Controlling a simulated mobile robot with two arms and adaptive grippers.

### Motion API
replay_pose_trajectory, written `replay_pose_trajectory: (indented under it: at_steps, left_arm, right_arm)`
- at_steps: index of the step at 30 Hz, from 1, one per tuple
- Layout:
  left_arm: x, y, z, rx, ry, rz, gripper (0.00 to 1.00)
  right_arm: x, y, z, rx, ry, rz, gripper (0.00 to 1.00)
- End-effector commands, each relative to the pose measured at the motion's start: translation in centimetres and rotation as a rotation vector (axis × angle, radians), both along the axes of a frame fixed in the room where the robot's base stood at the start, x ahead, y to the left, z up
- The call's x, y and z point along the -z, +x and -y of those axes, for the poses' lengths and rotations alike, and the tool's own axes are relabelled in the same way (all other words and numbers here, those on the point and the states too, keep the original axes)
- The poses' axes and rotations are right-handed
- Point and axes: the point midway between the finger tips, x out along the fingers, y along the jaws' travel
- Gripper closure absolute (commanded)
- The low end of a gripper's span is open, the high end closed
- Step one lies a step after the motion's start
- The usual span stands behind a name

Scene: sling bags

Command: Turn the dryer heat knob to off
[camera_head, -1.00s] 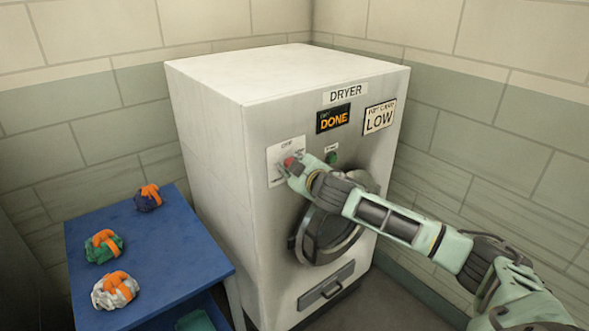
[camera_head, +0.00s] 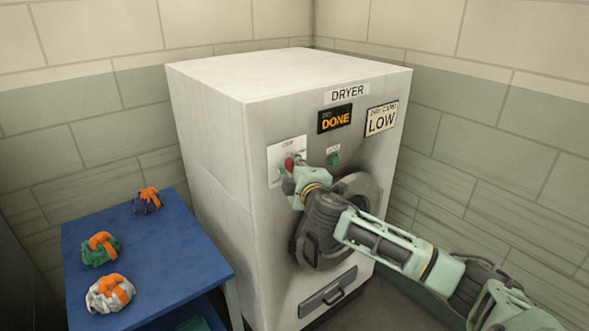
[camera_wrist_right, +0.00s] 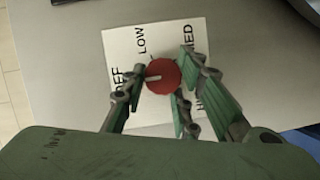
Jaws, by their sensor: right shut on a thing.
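The dryer (camera_head: 215,140) is a white box with a red heat knob (camera_head: 289,163) on a white label plate. In the right wrist view the knob (camera_wrist_right: 163,77) sits amid the words OFF, LOW, MED and a partly covered one starting with H. Its pale pointer mark faces left, roughly toward OFF. My right gripper (camera_head: 292,176) is at the knob from below right, and its green fingers (camera_wrist_right: 160,88) are shut on it from both sides. My left gripper is out of view.
A green button (camera_head: 334,159) is right of the knob, above the round door (camera_head: 367,190). The display (camera_head: 334,119) reads DONE; a care card (camera_head: 381,118) reads LOW. A blue table (camera_head: 170,250) at left holds several strapped bundles (camera_head: 111,293).

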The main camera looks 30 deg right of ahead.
Motion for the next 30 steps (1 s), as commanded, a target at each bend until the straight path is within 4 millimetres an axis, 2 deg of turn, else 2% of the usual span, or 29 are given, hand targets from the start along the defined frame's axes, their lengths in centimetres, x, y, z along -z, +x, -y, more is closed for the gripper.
replay_pose_trajectory:
  at_steps: [1,9,10,14,30]
  left_arm:
    - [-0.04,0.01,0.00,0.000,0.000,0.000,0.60]
    - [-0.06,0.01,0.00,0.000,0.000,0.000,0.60]
    - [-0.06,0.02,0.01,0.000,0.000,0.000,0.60]
    - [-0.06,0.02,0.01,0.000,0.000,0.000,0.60]
    - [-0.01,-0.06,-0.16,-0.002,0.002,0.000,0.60]
  right_arm:
    - [-1.01,0.06,0.48,0.008,-0.012,0.016,0.98]
    - [-1.09,0.07,0.47,0.007,-0.012,0.017,0.98]
    - [-1.10,0.07,0.47,0.007,-0.012,0.017,0.72]
    - [-1.03,0.07,0.44,0.007,-0.011,0.016,0.60]
    - [-0.38,-0.34,0.04,0.002,-0.005,0.006,0.59]
